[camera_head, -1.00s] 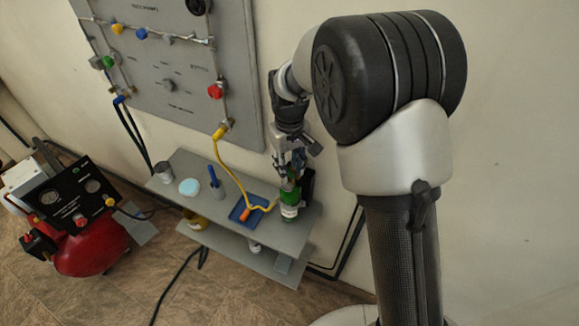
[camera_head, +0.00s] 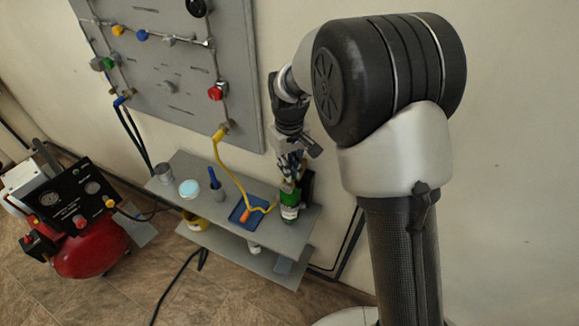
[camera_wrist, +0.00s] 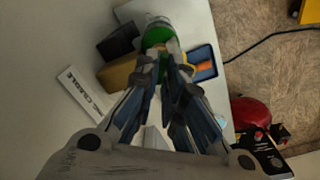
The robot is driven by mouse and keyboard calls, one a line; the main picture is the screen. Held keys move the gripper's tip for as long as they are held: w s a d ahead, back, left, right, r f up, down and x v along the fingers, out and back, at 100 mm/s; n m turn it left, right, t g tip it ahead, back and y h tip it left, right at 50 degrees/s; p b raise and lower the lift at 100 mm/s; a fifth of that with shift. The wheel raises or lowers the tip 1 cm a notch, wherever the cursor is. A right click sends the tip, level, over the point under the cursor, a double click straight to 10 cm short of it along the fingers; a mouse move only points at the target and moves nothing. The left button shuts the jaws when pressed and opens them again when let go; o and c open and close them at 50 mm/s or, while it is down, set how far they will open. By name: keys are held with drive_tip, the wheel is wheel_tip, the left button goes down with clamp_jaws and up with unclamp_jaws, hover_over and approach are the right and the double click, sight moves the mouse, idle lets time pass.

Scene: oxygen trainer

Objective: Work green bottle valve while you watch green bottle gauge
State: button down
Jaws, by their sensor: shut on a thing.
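The green bottle (camera_head: 290,206), with a pale band, stands upright at the right end of the upper shelf. My gripper (camera_head: 288,184) comes down on its top from above. In the wrist view, my fingertips (camera_wrist: 162,54) are closed together at the top of the green bottle (camera_wrist: 157,32). They are shut on the valve there, which is mostly hidden between them. The green bottle gauge cannot be made out in either view, so its reading cannot be told.
A blue tray (camera_head: 238,220) with an orange piece (camera_head: 246,216) lies left of the bottle. A yellow hose (camera_head: 228,165) runs from the wall panel (camera_head: 170,75) to the shelf. A metal cup (camera_head: 165,174) and red compressor (camera_head: 90,250) stand farther left.

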drive_tip(key=shift+m, duration=0.4)
drive_tip(key=m+p, duration=0.2)
drive_tip(key=m, duration=0.2)
drive_tip(key=shift+d+m, duration=0.1)
drive_tip(key=shift+m, duration=0.2)
drive_tip(key=m+p, duration=0.1)
drive_tip(key=m, duration=0.4)
drive_tip(key=shift+d, duration=0.1)
drive_tip(key=shift+m, duration=0.3)
drive_tip(key=c, duration=1.7)
unclamp_jaws()
wheel_tip(320, 180, up, 12)
